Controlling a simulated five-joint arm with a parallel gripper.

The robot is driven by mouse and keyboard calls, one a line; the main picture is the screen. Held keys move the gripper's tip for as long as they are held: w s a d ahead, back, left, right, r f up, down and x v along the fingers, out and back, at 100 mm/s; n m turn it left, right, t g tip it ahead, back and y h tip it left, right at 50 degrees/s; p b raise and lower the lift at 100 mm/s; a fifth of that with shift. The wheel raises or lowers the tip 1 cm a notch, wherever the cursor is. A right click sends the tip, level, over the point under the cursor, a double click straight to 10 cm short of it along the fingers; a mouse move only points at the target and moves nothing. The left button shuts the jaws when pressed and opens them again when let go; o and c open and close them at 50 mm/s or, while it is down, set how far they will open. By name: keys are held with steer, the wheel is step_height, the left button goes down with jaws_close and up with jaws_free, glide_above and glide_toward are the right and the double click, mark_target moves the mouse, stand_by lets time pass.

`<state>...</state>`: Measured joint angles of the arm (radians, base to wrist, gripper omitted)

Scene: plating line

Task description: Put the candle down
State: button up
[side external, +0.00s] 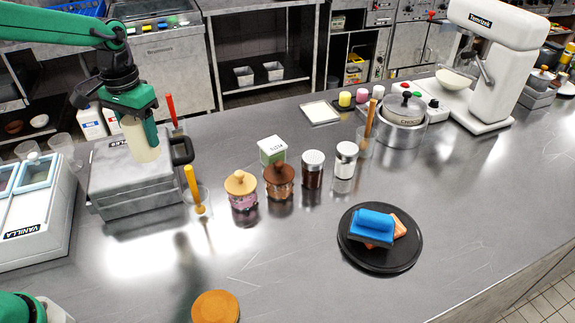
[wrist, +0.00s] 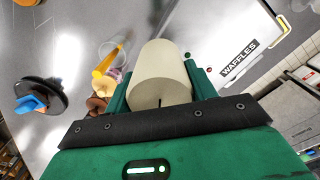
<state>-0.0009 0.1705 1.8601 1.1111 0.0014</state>
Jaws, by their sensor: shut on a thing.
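The candle (side external: 141,140), a cream cylinder, is held upright in my gripper (side external: 143,118) at the left of the side view. My gripper is shut around its upper part. In the side view the candle overlaps the grey waffle maker (side external: 135,183); whether it touches it cannot be told. In the wrist view the candle (wrist: 160,75) shows its end with a short dark wick, between the two green fingers (wrist: 160,92). The waffle maker's "WAFFLES" label (wrist: 238,58) is to the right there.
Orange-handled and red-handled tools stand in clear cups beside the waffle maker. Several jars (side external: 279,180) stand mid-counter. A black plate (side external: 350,255) holds a blue object on toast. A white tray (side external: 320,113) lies at the back. The counter's front middle (side external: 290,260) is clear.

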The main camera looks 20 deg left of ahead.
steer(key=shift+w, duration=0.15)
stand_by(0.3)
steer(key=shift+w+d, duration=0.2)
steer(key=shift+w, duration=0.35)
steer(key=w+d+f, duration=0.2)
steer(key=w+d, duration=0.2)
steer(key=w, duration=0.5)
steer(key=w+d+f, duration=0.2)
steer(key=w+d, duration=0.2)
steer(key=w, duration=0.5)
steer(key=shift+w+d+f, duration=0.15)
steer(key=shift+d+f, duration=0.05)
steer(key=shift+d, duration=0.05)
steer(key=shift+a, duration=0.1)
steer(key=w+a+f, duration=0.5)
steer(key=a+f, duration=0.2)
steer(key=a, duration=0.3)
steer(key=shift+w, duration=0.35)
steer(key=shift+f, duration=2)
